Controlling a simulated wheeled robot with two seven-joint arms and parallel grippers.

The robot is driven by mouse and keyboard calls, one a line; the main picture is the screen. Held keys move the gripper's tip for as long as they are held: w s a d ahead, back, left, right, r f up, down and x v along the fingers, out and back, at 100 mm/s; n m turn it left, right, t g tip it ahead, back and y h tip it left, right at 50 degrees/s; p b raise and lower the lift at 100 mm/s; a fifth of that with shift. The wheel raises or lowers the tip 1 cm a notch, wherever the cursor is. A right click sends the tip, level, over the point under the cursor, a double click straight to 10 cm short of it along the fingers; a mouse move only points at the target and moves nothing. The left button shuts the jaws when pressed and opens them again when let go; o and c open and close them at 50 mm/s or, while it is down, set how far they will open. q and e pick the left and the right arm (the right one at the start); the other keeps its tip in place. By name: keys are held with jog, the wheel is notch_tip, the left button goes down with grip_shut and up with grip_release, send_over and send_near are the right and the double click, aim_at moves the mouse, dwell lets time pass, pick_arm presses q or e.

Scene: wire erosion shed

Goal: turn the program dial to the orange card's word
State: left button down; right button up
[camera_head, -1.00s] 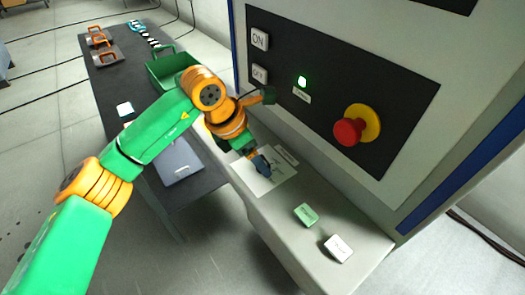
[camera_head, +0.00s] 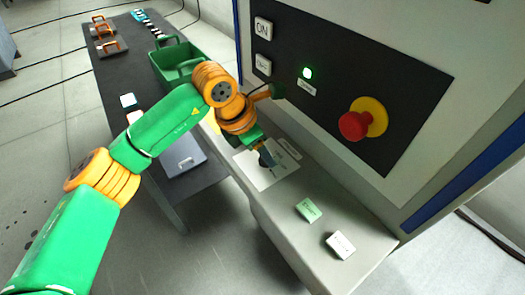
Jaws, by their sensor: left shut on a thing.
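My left gripper (camera_head: 266,158) reaches down over a white plate (camera_head: 262,179) with printing on the machine's ledge. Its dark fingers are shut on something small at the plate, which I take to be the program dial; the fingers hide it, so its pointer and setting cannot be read. A green card (camera_head: 308,210) and a white card (camera_head: 340,245) stand on the ledge nearer to me, their words too small to read. I cannot make out the orange card; a yellow-orange patch beside my wrist is mostly hidden. My right gripper is not in view.
The machine's black panel rises behind the ledge with an ON button (camera_head: 263,28), a lit green lamp (camera_head: 307,73) and a red emergency stop (camera_head: 355,124). A dark bench at left holds a green crate (camera_head: 167,66) and a grey case (camera_head: 182,158).

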pick_arm(q)
jog(key=shift+f+n+t+b, duration=0.2)
jog(key=shift+n+t+b, duration=0.1)
jog(key=shift+n+b, duration=0.45)
jog(key=n+y+b, duration=0.1)
jog(key=n+b, duration=0.1)
jog(key=n+t+b, duration=0.1)
jog(key=n+b, duration=0.2)
jog(key=shift+s+d+y, duration=0.1)
jog(key=shift+d+y, duration=0.1)
jog(key=shift+y, duration=0.2)
jog(key=n+y+b, duration=0.1)
jog(key=n+b, duration=0.1)
jog(key=n, duration=0.2)
jog(key=shift+d+r+t, duration=0.1)
jog(key=shift+r+t, duration=0.05)
jog(key=shift+t, duration=0.25)
jog(key=n+y+b, duration=0.1)
jog(key=n, duration=0.1)
jog(key=shift+d+r+n, duration=0.1)
jog(key=shift+n, duration=0.25)
jog(key=n+y, duration=0.1)
jog(key=n, duration=0.1)
jog(key=shift+r+n, duration=0.1)
jog(key=shift+n, duration=0.2)
jog(key=shift+d+n+g+y+p, duration=0.1)
jog(key=shift+n+g+y+p, duration=0.3)
jog(key=shift+n+y+p, duration=0.8)
jog(key=shift+n+h+b, duration=0.3)
jog(key=shift+n, duration=0.3)
